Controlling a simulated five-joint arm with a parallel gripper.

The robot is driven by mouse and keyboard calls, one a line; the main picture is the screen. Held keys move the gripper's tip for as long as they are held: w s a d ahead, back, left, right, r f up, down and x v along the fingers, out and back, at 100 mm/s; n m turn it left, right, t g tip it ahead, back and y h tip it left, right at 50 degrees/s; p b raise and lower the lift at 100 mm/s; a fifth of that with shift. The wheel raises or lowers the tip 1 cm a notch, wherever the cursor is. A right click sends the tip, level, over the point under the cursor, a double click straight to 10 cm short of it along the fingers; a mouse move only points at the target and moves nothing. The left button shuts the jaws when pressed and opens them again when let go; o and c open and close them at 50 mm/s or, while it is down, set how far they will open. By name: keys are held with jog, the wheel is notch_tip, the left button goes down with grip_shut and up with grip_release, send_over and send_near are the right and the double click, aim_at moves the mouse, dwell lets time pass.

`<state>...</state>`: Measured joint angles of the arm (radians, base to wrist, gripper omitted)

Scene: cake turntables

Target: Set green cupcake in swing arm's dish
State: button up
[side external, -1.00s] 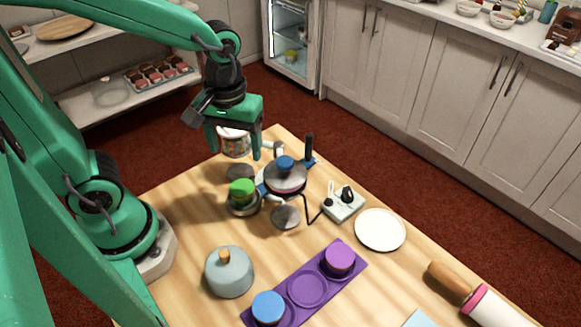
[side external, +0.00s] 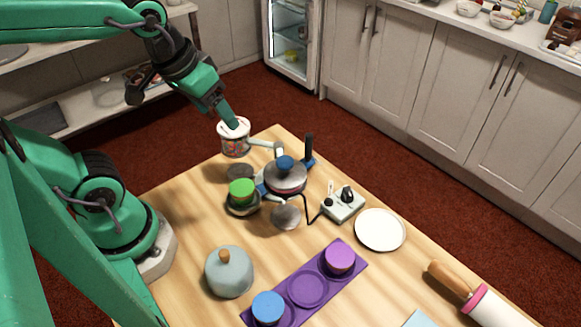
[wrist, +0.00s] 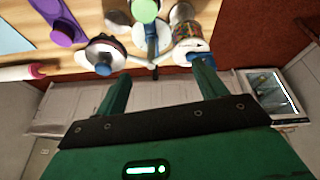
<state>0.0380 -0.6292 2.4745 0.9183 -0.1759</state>
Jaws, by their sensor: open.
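The green cupcake (side external: 241,189) sits upright in a small grey dish (side external: 243,208) beside the turntable; its green top also shows at the top of the wrist view (wrist: 145,10). The turntable (side external: 287,184) has a grey disc with a blue piece on top. Another round grey dish (side external: 286,217) is in front of it, and a darker disc (side external: 240,172) lies behind the cupcake. I cannot tell which dish the swing arm carries. My gripper (side external: 232,124) is open and empty, tilted, above and behind the cupcake, by the sprinkle jar. Its two fingers are spread in the wrist view (wrist: 163,70).
The sprinkle jar (side external: 235,144) stands at the table's back corner. Bare wood lies at the left.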

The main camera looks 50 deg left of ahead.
jog(key=shift+s+a+r+m+t, duration=0.25)
jog(key=shift+r+m+t, duration=0.05)
jog(key=shift+r+m, duration=0.15)
jog(key=shift+s+a+r+m+t, duration=0.2)
jog(key=shift+r+m+t, duration=0.15)
jog(key=shift+r, duration=0.1)
